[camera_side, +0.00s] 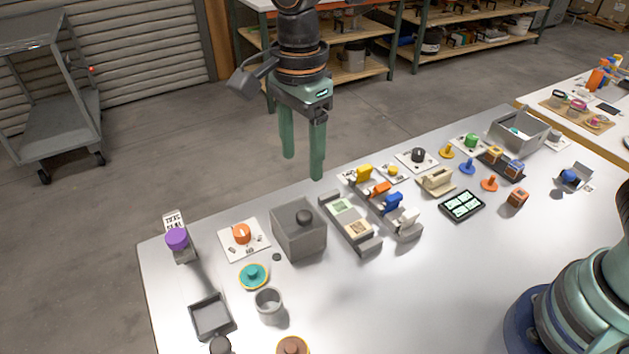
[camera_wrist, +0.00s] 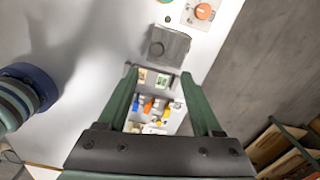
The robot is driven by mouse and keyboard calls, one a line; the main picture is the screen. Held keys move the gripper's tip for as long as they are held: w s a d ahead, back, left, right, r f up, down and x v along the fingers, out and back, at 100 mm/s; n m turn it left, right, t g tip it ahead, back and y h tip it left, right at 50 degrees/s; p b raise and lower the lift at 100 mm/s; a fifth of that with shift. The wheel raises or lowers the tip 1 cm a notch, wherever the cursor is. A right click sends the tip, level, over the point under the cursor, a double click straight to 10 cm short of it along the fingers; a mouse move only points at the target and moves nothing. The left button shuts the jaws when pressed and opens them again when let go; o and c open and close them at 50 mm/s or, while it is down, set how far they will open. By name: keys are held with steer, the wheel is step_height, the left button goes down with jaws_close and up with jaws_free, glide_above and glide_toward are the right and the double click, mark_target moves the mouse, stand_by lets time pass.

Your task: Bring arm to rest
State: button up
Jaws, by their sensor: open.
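My gripper (camera_side: 302,167) hangs with its two green fingers pointing down and apart, above and behind the far edge of the white table (camera_side: 345,290) in the side view. Nothing is between the fingers there. In the wrist view my gripper (camera_wrist: 158,72) also shows both fingers spread, with the table items seen between and beyond them. A rack holding yellow, orange and blue pieces (camera_side: 394,199) stands on the table to the right of and below the fingers. It appears between the fingers in the wrist view, well beyond them.
A grey box with a dark knob (camera_side: 299,235), an orange-knob panel (camera_side: 241,234), a purple-topped item (camera_side: 177,239) and a grey cup (camera_side: 268,305) stand at left. A grey bin (camera_side: 519,131) stands at the far right. The table's front middle is clear. A cart (camera_side: 52,130) stands behind.

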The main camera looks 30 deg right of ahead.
steer(key=shift+r, duration=0.5)
steer(key=s+d+r+n+t, duration=0.1)
steer(key=d+r+n, duration=0.25)
steer(key=d, duration=0.35)
steer(key=s+d+r+n+t, duration=0.2)
steer(key=d+n, duration=0.2)
steer(key=d, duration=0.3)
steer(key=s+d+n+t, duration=0.1)
steer(key=s+d+n, duration=0.2)
steer(key=d+n, duration=0.1)
steer(key=s+d+f+n+t, duration=0.1)
steer(key=s+d+n, duration=0.2)
steer(key=d, duration=0.4)
steer(key=shift+s+d+f+n+t, duration=0.2)
steer(key=shift+s+n+t, duration=0.1)
steer(key=shift+n, duration=0.35)
